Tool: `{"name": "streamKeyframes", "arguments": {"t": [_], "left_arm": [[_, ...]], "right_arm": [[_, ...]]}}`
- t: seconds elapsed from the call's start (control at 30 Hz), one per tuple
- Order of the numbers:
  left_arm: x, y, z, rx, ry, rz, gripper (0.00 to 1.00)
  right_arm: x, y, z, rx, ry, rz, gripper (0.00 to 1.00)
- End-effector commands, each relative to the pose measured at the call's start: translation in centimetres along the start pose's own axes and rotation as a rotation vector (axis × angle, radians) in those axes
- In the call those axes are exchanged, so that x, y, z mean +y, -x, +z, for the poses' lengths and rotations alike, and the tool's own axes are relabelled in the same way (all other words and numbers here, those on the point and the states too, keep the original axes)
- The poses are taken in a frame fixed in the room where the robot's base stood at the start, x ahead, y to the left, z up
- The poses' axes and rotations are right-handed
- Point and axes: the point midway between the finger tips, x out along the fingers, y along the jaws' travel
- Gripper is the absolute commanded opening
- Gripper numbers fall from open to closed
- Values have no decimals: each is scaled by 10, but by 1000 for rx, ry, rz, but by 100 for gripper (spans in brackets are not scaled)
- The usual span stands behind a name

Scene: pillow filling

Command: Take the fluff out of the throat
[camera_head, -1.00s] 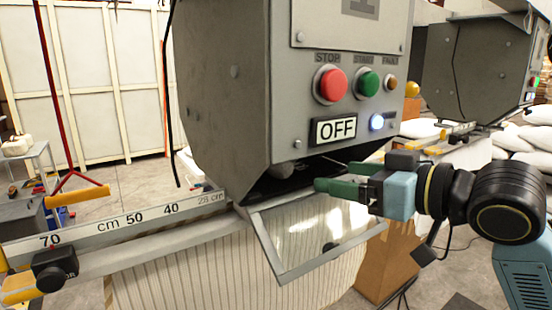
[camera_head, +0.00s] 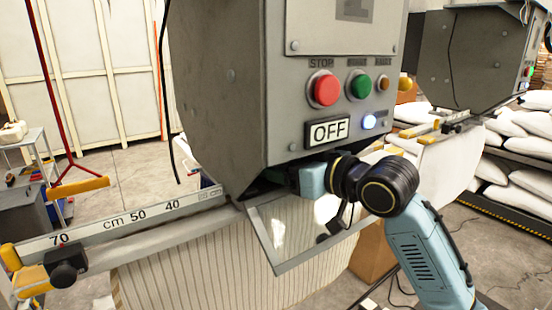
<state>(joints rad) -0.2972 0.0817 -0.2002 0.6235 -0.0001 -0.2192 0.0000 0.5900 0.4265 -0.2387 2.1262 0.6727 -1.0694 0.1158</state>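The grey filling machine (camera_head: 215,95) hangs in the middle, with a dark throat opening (camera_head: 262,183) under its body. A clear framed flap (camera_head: 297,232) hangs open below the throat. My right arm reaches in from the right. Its gripper fingers are inside the throat, hidden behind the machine's lower edge and my wrist, so I cannot see whether they are open or shut. The fluff is hidden from view. The display (camera_head: 328,131) reads OFF. My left gripper is not in view.
A ruler rail (camera_head: 125,220) with a black clamp knob (camera_head: 67,266) runs left from the machine. Striped fabric (camera_head: 190,265) hangs below it. A cardboard box (camera_head: 372,255) stands beneath. White pillows (camera_head: 515,165) lie on racks at right. A second machine (camera_head: 475,60) stands behind.

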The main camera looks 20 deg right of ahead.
Motion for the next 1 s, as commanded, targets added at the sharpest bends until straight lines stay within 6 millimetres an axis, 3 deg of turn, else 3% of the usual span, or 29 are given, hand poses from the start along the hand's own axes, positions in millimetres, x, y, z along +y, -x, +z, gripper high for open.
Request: {"name": "streamKeyframes", "arguments": {"t": [0.13, 0.5, 1.0], "left_arm": [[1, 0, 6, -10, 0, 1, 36], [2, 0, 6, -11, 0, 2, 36], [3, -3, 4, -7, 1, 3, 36]], "right_arm": [[0, 0, 0, 0, 0, 1, 74], [0, 1, 0, 0, 0, 1, 26], [0, 1, -1, 1, 0, 1, 25]]}}
